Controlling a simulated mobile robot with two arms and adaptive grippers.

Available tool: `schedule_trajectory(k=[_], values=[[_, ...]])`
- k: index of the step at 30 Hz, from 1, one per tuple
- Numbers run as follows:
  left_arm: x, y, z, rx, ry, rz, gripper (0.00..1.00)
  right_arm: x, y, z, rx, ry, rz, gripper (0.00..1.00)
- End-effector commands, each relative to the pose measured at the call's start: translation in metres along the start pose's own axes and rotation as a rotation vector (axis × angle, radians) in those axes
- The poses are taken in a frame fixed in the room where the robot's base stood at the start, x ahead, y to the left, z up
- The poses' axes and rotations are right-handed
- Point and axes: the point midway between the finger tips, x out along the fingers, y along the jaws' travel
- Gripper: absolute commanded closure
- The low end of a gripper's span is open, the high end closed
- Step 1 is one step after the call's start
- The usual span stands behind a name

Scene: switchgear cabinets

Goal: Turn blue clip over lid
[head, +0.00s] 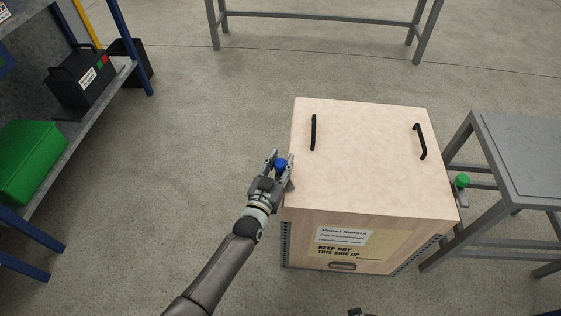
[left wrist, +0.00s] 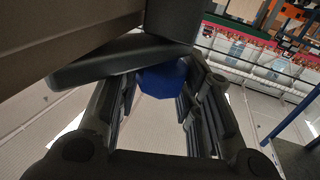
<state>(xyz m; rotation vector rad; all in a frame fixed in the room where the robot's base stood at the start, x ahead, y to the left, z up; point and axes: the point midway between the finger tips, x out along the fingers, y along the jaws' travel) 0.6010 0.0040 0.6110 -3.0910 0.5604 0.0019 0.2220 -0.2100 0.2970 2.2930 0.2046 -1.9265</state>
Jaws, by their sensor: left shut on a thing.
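A wooden crate with a flat lid (head: 365,170) stands on the floor, with two black handles on the lid. The blue clip (head: 280,164) is at the lid's left edge. My left gripper (head: 279,168) is shut on it, with a finger on each side. In the left wrist view the blue clip (left wrist: 163,80) sits between the fingers, partly hidden by a dark bar in front of it. Whether the clip reaches over the lid cannot be told. A green clip (head: 462,181) is at the crate's right side.
A grey table (head: 525,150) stands close to the crate's right side. A shelf (head: 85,115) at the left holds a green box (head: 30,160) and a black case (head: 82,78). A grey frame (head: 320,18) stands behind. The floor left of the crate is clear.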

Motion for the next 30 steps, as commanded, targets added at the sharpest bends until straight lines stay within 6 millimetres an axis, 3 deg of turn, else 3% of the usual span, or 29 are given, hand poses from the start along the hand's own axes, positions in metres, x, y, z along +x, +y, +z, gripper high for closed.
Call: schedule_trajectory(k=[11,12,16,26,30], values=[[0.000,0.000,-0.001,0.001,0.003,-0.002,1.00,0.001,0.000,0.001,-0.001,0.000,0.000,0.67],[0.001,0.000,-0.001,0.001,0.003,-0.002,0.63,0.001,0.000,0.001,-0.001,0.000,0.000,0.67],[0.000,0.000,-0.001,0.001,0.002,-0.002,0.46,0.001,0.000,0.001,-0.001,0.000,0.000,0.67],[-0.001,0.000,0.000,0.000,0.001,-0.001,0.46,0.000,-0.001,0.001,0.001,-0.002,-0.002,0.67],[-0.011,0.000,0.001,0.000,0.000,-0.002,0.46,0.000,-0.001,0.001,0.001,-0.001,-0.001,0.67]])
